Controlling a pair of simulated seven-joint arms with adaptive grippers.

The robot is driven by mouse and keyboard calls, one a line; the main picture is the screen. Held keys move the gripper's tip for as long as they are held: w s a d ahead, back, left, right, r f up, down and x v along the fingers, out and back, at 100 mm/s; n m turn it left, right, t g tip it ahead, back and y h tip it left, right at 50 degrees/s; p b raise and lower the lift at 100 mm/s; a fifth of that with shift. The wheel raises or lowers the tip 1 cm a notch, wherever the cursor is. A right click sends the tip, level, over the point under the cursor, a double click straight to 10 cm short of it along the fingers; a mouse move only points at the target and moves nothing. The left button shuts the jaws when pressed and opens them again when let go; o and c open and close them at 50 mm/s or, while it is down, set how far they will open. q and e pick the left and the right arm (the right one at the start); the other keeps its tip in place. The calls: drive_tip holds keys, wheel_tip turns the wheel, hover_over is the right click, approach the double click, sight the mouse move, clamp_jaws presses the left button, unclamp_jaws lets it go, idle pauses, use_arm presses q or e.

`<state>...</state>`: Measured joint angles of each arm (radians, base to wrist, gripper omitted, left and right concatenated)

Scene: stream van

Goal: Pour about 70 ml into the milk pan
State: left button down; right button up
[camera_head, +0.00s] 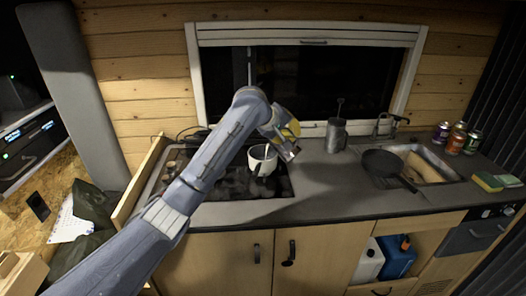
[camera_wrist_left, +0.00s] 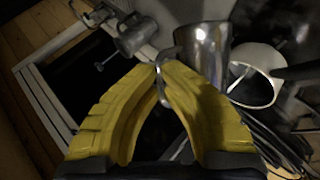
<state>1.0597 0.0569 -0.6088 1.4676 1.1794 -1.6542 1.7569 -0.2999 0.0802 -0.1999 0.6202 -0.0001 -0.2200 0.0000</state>
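My left gripper (camera_head: 287,130) is above the stove's right side. In the left wrist view, its yellow fingertips (camera_wrist_left: 160,70) are closed on the handle of a shiny metal jug (camera_wrist_left: 207,48). In the head view the jug (camera_head: 289,151) shows only partly below the gripper, and looks tilted. The white milk pan (camera_head: 257,166) stands on the stove, just left of and below the jug. Its open mouth shows beside the jug in the left wrist view (camera_wrist_left: 272,95). I cannot see a stream or the liquid level. My right gripper is not in view.
A metal canister (camera_head: 336,138) with a utensil stands on the counter to the right. A dark frying pan (camera_head: 384,163) lies over the sink (camera_head: 437,161) edge. Several cans and sponges (camera_head: 488,182) are further right. The counter (camera_head: 325,180) between stove and sink is clear.

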sight(298, 151)
use_arm(q)
drive_tip(key=shift+w+a+r+n+g+h+p, duration=0.4)
drive_tip(key=shift+a+r+n+h+p, duration=0.25)
drive_tip(key=shift+p, duration=1.6)
idle(0.5)
drive_tip(key=shift+s+d+f+m+t+y, duration=0.3)
drive_tip(key=shift+s+d+f+m+y, duration=0.05)
drive_tip(key=shift+d+f+m+y, duration=0.2)
drive_tip(key=shift+s+d+f+m+t+y, duration=0.3)
drive_tip(key=shift+d+f+m+y, duration=0.15)
drive_tip(key=shift+f, duration=0.1)
drive_tip(key=shift+d+f+t+y, duration=0.1)
drive_tip(key=shift+f+t+y, duration=0.2)
drive_tip(key=shift+f, duration=0.1)
drive_tip(key=shift+s+d+f+m+t+y+b, duration=0.2)
drive_tip(key=shift+s+d+f+m+y+b, duration=0.1)
drive_tip(key=shift+f+m+b, duration=0.2)
drive_tip(key=shift+s+d+f+m+t+y+b, duration=0.25)
drive_tip(key=shift+f+b, duration=0.15)
drive_tip(key=shift+b, duration=0.15)
drive_tip(key=shift+d+f, duration=0.2)
drive_tip(key=s+d+f+m+t+y+b, duration=0.3)
drive_tip(key=d+f+b, duration=0.1)
drive_tip(key=f+b, duration=0.1)
drive_tip(key=shift+s+d+f+m+t, duration=0.25)
drive_tip(key=shift+d+f+m+t, duration=0.15)
drive_tip(key=shift+f, duration=0.45)
